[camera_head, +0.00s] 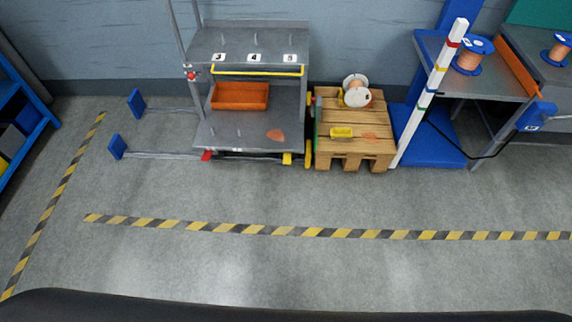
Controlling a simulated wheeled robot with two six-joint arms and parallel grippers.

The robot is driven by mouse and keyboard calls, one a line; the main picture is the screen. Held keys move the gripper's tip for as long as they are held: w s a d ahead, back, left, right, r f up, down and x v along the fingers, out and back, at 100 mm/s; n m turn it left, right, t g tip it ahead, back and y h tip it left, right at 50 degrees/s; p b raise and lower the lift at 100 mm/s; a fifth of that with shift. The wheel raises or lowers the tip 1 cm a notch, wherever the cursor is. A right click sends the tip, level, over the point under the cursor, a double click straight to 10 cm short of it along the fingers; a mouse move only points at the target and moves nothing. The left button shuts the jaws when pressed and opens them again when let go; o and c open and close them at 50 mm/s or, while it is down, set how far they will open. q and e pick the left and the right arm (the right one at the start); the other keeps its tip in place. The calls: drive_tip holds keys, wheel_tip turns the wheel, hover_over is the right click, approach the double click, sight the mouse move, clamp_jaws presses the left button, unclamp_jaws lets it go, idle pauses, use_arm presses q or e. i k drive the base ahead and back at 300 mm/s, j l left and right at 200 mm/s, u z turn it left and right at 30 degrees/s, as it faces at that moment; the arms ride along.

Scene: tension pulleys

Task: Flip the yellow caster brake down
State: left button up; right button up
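A grey two-tier cart (245,45) stands against the back wall, with the numbers 3, 4 and 5 on its upper shelf. A small yellow piece (287,158), which looks like the yellow caster brake, is at the cart's front right lower corner. It is too small to tell whether it is up or down. A red piece (207,155) is at the front left lower corner. Neither of my grippers is in view.
A wooden pallet (352,148) with a spool (357,96) stands right of the cart. An orange bin (240,96) is on the lower shelf. A striped post (428,95) and workbench (455,75) are further right. Blue plates (116,147) stand left. The floor in front is clear, with striped tape (310,231).

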sight(287, 156)
drive_tip(key=i+l+u, duration=0.1)
drive_tip(key=i+l, duration=0.15)
drive_tip(key=i+l+u, duration=0.1)
drive_tip(key=i+l, duration=0.15)
drive_tip(key=i+l+u, duration=0.15)
drive_tip(key=l, duration=0.3)
drive_tip(key=i+l+u, duration=0.1)
drive_tip(key=i+l, duration=0.2)
drive_tip(key=i+l+u, duration=0.1)
drive_tip(key=i+l, duration=0.15)
drive_tip(key=l, duration=0.15)
drive_tip(key=i+l+u, duration=0.1)
drive_tip(key=l, duration=0.3)
drive_tip(key=i, duration=0.1)
